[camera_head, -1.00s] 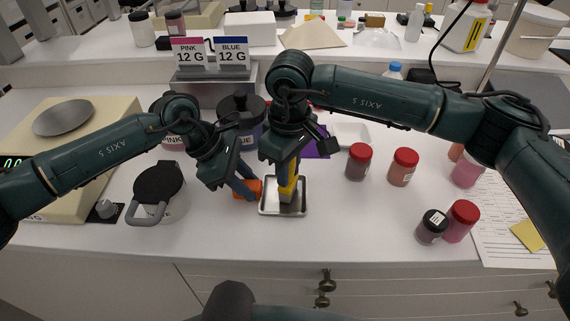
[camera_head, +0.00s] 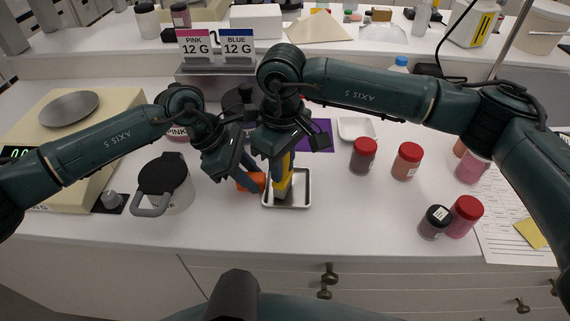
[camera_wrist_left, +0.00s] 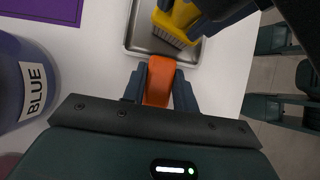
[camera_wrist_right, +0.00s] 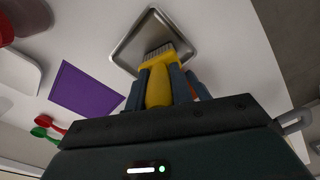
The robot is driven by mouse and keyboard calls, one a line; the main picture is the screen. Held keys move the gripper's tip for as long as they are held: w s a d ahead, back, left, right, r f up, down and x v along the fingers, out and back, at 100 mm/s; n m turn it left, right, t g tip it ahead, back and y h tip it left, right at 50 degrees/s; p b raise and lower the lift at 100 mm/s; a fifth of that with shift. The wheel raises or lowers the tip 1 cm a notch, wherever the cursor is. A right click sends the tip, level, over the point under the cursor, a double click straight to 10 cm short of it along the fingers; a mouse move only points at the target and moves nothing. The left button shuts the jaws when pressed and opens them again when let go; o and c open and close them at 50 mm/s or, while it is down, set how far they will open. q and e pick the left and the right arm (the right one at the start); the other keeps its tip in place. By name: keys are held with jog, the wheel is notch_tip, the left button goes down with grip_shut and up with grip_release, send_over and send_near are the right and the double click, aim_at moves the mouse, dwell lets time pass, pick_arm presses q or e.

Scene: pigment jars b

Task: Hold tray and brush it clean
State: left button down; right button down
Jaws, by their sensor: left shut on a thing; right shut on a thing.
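A small metal tray (camera_head: 300,203) lies on the white counter near its front edge; it also shows in the left wrist view (camera_wrist_left: 133,38) and the right wrist view (camera_wrist_right: 125,50). My left gripper (camera_wrist_left: 158,85) is shut on the tray's orange handle (camera_wrist_left: 159,80) at the tray's left side. My right gripper (camera_wrist_right: 165,85) is shut on a yellow brush (camera_wrist_right: 158,88). The brush's pale bristles (camera_wrist_right: 158,52) are over the tray's left part, at or close to its floor. Whether they touch is hard to tell. The tray's visible floor looks bare.
A lidded white container (camera_head: 178,190) and a scale (camera_head: 72,108) stand at left. Red-lidded jars (camera_head: 363,155) stand at right. A purple sheet (camera_head: 320,132) and a white dish (camera_head: 356,128) lie behind the tray. Counter between tray and jars is clear.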

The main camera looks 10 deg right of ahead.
pick_arm(q)
jog(key=shift+s+f, duration=0.25)
jog(key=shift+f, duration=0.1)
pick_arm(e)
jog(key=shift+w+d, duration=0.1)
jog(key=shift+w, duration=0.1)
jog(key=shift+w+r, duration=0.1)
jog(key=shift+r, duration=0.3)
jog(key=shift+s+d+r, duration=0.1)
jog(key=shift+d+r, duration=0.1)
jog(key=shift+r, duration=0.85)
jog(key=shift+s+d+r, duration=0.1)
jog(key=shift+d+r, duration=0.1)
jog(key=shift+r, duration=0.8)
pick_arm(q)
jog(key=c, duration=1.5)
grip_release()
jog(key=shift+w, duration=0.1)
jog(key=o, duration=0.5)
jog(key=shift+w+r, duration=0.1)
jog(key=shift+r, duration=0.1)
